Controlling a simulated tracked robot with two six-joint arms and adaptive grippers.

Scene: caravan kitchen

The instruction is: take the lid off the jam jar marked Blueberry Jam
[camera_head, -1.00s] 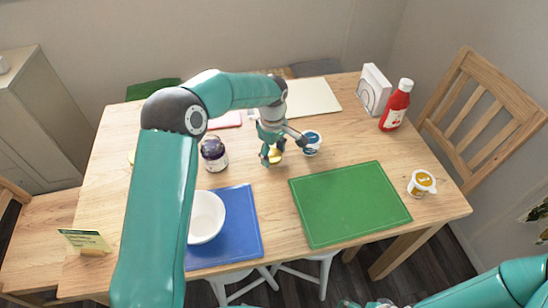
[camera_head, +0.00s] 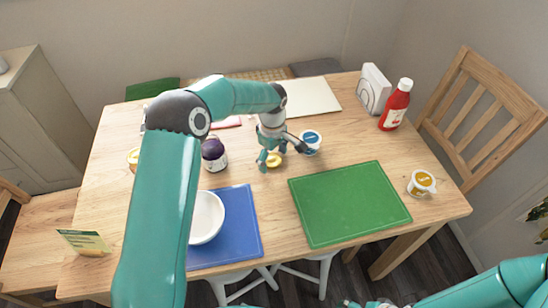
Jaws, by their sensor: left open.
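A jar with a dark purple top and a pale label (camera_head: 214,156) stands upright on the table, left of my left gripper. The label is too small to read, and I cannot tell whether the dark top is a lid. My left gripper (camera_head: 283,154) is open, low over the table, with its fingers spread. A small round yellow thing (camera_head: 273,161) lies at its fingers, partly covered; it may be a lid. Another yellowish jar (camera_head: 133,158) is mostly hidden behind my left arm. My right gripper (camera_head: 358,303) barely shows at the bottom edge.
A blue-labelled tub (camera_head: 311,141) stands close right of the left gripper. A white bowl (camera_head: 206,216) sits on a blue board (camera_head: 242,238). A green board (camera_head: 350,203) is bare. A ketchup bottle (camera_head: 397,104) and a yellow-labelled cup (camera_head: 421,183) stand right.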

